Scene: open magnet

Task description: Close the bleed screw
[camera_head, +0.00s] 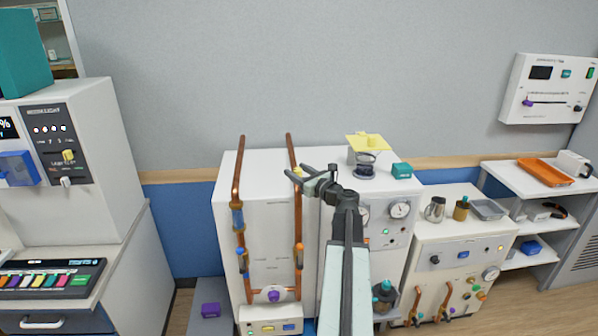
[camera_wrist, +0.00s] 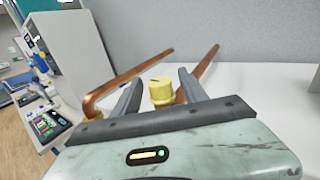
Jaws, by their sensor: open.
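A yellow slotted knob, which looks like the bleed screw (camera_wrist: 161,92), stands between the fingers of my gripper (camera_wrist: 160,80) in the wrist view. The fingers are open, one on each side, with a visible gap to the knob. Its lower part is hidden behind my gripper's body. In the head view, my gripper (camera_head: 297,174) is at the upper part of the right copper pipe (camera_head: 297,215), and a small yellow bit of the screw (camera_head: 298,171) shows between the fingers.
A second copper pipe (camera_head: 238,190) rises at the left of the white cabinet (camera_head: 265,165).

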